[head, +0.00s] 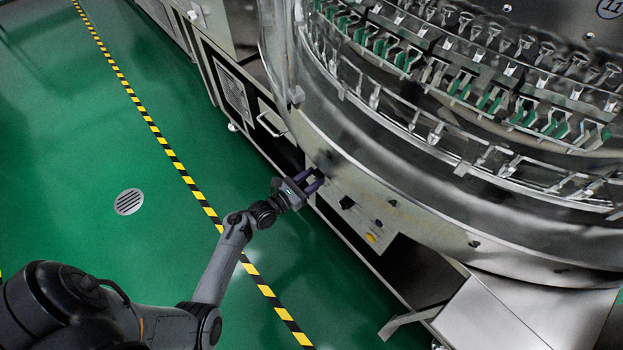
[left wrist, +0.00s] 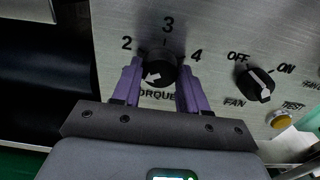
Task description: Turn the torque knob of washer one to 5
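The black torque knob (left wrist: 160,69) of the washer shows in the left wrist view, with the numbers 2, 3 and 4 around its top and the word TORQUE below. A pale mark on it lies at its lower left; 1 and 5 are not readable. My left gripper (left wrist: 159,76) has its two purple fingers apart, one on each side of the knob. Whether they touch it I cannot tell. In the head view my left gripper (head: 316,180) is at the left end of the panel and largely hides this knob. My right gripper is not in view.
The fan knob (left wrist: 255,84), with OFF and ON labels, is right of the torque knob. The round washer (head: 400,160) bulges out above. Green floor is free at left.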

